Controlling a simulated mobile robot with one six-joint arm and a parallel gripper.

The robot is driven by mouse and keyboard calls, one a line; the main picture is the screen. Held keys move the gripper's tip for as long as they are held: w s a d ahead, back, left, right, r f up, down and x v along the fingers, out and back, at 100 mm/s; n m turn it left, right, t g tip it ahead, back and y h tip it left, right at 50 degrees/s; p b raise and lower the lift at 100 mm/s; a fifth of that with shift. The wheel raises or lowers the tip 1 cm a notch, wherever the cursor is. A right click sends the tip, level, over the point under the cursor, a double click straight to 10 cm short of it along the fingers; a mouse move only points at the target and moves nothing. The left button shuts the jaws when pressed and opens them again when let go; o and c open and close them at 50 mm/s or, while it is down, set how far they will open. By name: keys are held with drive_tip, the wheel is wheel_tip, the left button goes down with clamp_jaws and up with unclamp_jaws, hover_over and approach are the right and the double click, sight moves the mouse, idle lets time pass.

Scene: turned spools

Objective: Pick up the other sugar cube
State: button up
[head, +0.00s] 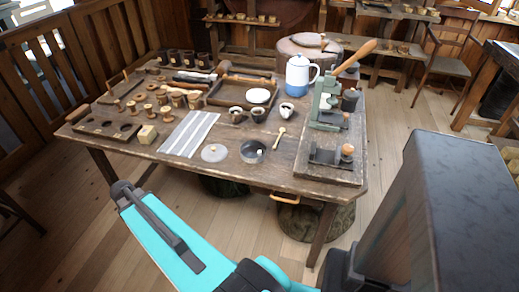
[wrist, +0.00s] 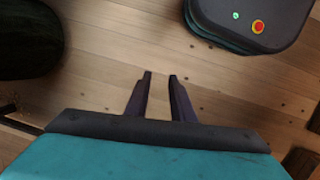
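A small dark round bowl (head: 252,155) stands near the front edge of the wooden table in the head view. A tiny whitish thing (head: 259,152) shows at its right inside; it may be a sugar cube, but it is too small to be sure. No other sugar cube can be made out. My gripper (wrist: 160,76) shows in the wrist view with its two dark fingers apart and nothing between them. It is over the bare wooden floor, away from the tabletop things. The gripper's fingers cannot be made out in the head view.
A wooden spoon (head: 280,136), a white cup (head: 286,112) and a white-and-blue pot (head: 297,75) stand behind. A green press (head: 325,105) is at the right.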

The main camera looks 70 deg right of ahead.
sight(255, 154)
drive_tip(key=s+d+r+h+p, duration=0.1)
drive_tip(key=d+r+p, duration=0.1)
drive_tip(key=d+r, duration=0.7)
drive_tip(key=d+r+p, duration=0.3)
drive_tip(key=d+r, duration=0.3)
drive_tip(key=r, duration=0.6)
drive_tip(key=shift+n, duration=0.5)
drive_tip(key=s+d+r, duration=0.1)
drive_tip(key=s+d, duration=0.1)
drive_tip(key=d, duration=0.1)
drive_tip(key=s+d+r, duration=0.2)
drive_tip(key=s+d, duration=0.1)
drive_tip(key=s+d+r, duration=0.2)
drive_tip(key=d, duration=0.1)
drive_tip(key=shift+s+r, duration=0.2)
drive_tip(key=shift+s, duration=0.2)
drive_tip(key=s+d+r+g, duration=0.1)
drive_tip(key=s+d+r, duration=0.3)
drive_tip(key=s, duration=0.2)
drive_tip(key=s+d+r, duration=0.3)
drive_tip(key=s, duration=0.3)
drive_tip(key=shift+s+d+r+n+g, duration=0.25)
drive_tip(key=shift+d+r+n+g, duration=0.05)
drive_tip(key=shift+d+r+g, duration=0.1)
drive_tip(key=shift+f, duration=0.1)
